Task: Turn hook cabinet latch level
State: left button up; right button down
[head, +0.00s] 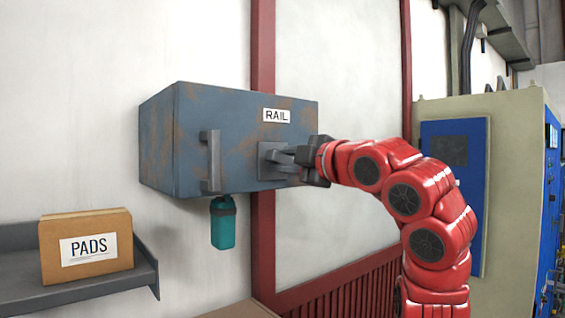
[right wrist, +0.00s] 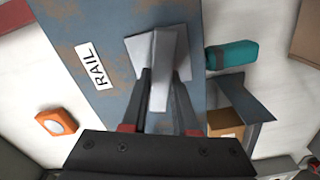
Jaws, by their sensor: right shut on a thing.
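The cabinet (head: 230,130) is a worn blue-grey box on the wall with a RAIL label; its front also shows in the right wrist view (right wrist: 85,25). Its latch (head: 268,162) has a square grey plate at the right of the door. In the right wrist view the latch lever (right wrist: 160,70) stands out from the plate between my fingers. My right gripper (head: 296,160) is shut on the lever and partly hides it in the head view. The lever looks roughly sideways there, but its exact tilt is hard to tell. My left gripper is not in view.
A vertical door handle (head: 210,160) sticks out left of the latch. A teal bottle-like thing (head: 223,228) hangs under the cabinet. A PADS box (head: 115,228) stands on a shelf (head: 110,287) at lower left. A beige cabinet (head: 512,200) stands at right, behind my right arm.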

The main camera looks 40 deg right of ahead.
jog(key=shift+f+n, duration=0.2)
jog(key=shift+n, duration=1.5)
jog(key=c, duration=0.7)
grip_release()
jog(key=shift+s+d+b, duration=0.1)
jog(key=shift+s+d, duration=0.1)
jog(key=shift+s, duration=2.7)
jog(key=shift+s+d+b, duration=0.15)
jog(key=shift+s+d, duration=0.1)
jog(key=shift+s, duration=2.65)
jog(key=shift+s+d+b, duration=0.1)
jog(key=shift+s+d, duration=0.1)
jog(key=shift+s, duration=2.7)
